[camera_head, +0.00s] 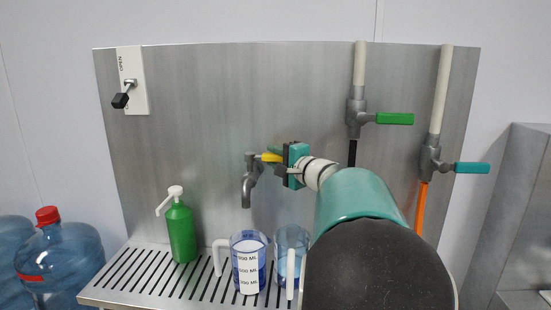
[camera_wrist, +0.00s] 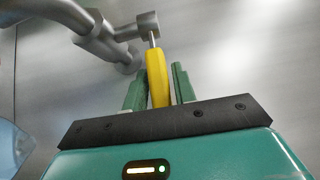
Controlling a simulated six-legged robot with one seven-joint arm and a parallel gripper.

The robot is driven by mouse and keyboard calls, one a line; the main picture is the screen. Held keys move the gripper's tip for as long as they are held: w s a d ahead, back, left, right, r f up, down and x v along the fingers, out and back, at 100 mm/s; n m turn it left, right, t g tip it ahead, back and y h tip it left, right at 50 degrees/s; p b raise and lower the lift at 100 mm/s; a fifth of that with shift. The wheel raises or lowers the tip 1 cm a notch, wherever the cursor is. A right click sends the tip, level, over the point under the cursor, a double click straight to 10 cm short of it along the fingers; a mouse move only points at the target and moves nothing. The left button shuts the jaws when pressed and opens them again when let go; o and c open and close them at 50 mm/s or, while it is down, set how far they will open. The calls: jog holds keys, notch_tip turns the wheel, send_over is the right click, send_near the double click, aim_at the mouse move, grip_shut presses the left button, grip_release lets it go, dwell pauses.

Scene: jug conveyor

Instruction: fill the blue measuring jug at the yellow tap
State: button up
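A grey tap (camera_head: 249,185) with a yellow lever (camera_head: 270,157) sticks out of the steel back panel. The blue measuring jug (camera_head: 249,275), with a white scale label and white handle, stands upright on the slotted tray below the spout. No stream shows from the spout; the jug's fill level is unclear. My gripper (camera_head: 284,160) is at the lever. In the wrist view, the yellow lever (camera_wrist: 157,75) stands between my two green fingers (camera_wrist: 158,88), with a gap visible on its right side. The left finger is close to or touching it; I cannot tell which.
A second clear bluish jug (camera_head: 291,240) stands right beside the first, partly hidden by my arm. A green pump bottle (camera_head: 181,232) stands left on the tray (camera_head: 125,275). Green (camera_head: 394,118) and teal (camera_head: 472,168) valve handles are at right, a black-knobbed switch (camera_head: 121,100) upper left.

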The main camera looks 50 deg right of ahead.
grip_shut()
jog(key=shift+a+h, duration=0.1)
jog(key=shift+h, duration=0.3)
jog(key=m+h, duration=0.1)
jog(key=a+m+h, duration=0.1)
jog(key=shift+s+a+r+g+h, duration=0.1)
jog(key=shift+s+a+g+h, duration=0.05)
jog(key=shift+s+g+h, duration=0.2)
jog(key=shift+s+a+m+g+h, duration=0.2)
jog(key=shift+m+g+h, duration=0.25)
jog(key=shift+m+h, duration=0.5)
jog(key=shift+o, duration=2)
grip_release()
